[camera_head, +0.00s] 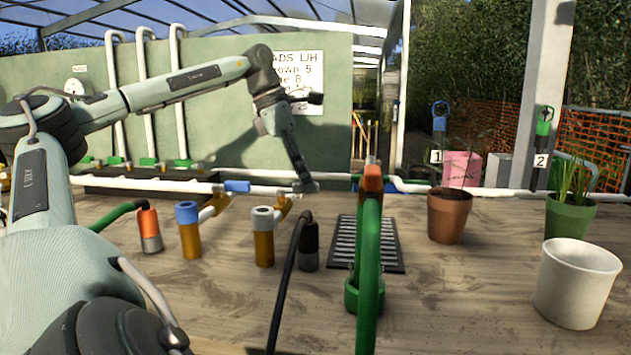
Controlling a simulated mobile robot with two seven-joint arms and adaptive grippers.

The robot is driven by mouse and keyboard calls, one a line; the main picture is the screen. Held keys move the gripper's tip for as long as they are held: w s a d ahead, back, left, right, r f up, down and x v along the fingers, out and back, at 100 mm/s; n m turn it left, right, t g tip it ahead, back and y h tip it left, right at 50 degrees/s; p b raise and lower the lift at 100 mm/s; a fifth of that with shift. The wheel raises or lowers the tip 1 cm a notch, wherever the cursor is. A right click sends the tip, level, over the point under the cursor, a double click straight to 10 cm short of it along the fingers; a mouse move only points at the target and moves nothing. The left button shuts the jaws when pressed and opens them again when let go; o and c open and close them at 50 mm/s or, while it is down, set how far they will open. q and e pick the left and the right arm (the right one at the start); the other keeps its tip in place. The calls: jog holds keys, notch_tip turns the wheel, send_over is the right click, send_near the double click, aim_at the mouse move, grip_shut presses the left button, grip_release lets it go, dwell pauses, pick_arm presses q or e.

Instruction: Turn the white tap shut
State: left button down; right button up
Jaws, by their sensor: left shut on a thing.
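The white tap (263,215) stands out from the white pipe along the back of the bench, with a pale grey collar over a brass outlet. Its brass body runs up to the right, towards my left gripper (305,187). My left arm reaches across from the left and the gripper points down. The gripper is shut at the tap's handle, which is mostly hidden behind the fingers, so its angle cannot be told. My right gripper is out of view.
A blue tap (187,212) stands to the left. An orange hose end (149,228) and a black hose end (308,246) stand nearby. A green hose (369,260) rises in front of a drain grate (392,252). Pots and a white bucket (577,285) are at right.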

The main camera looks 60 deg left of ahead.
pick_arm(q)
jog(key=shift+s+d+r+m+g+h, duration=0.15)
jog(key=shift+s+d+m+h, duration=0.1)
jog(key=shift+m, duration=0.55)
jog(key=shift+s+d+f+m+g+h, duration=0.15)
jog(key=shift+d+m+h, duration=0.1)
jog(key=shift+m, duration=0.55)
jog(key=c, duration=1.5)
grip_release()
jog(key=shift+v, duration=6.05)
jog(key=shift+w+d, duration=0.1)
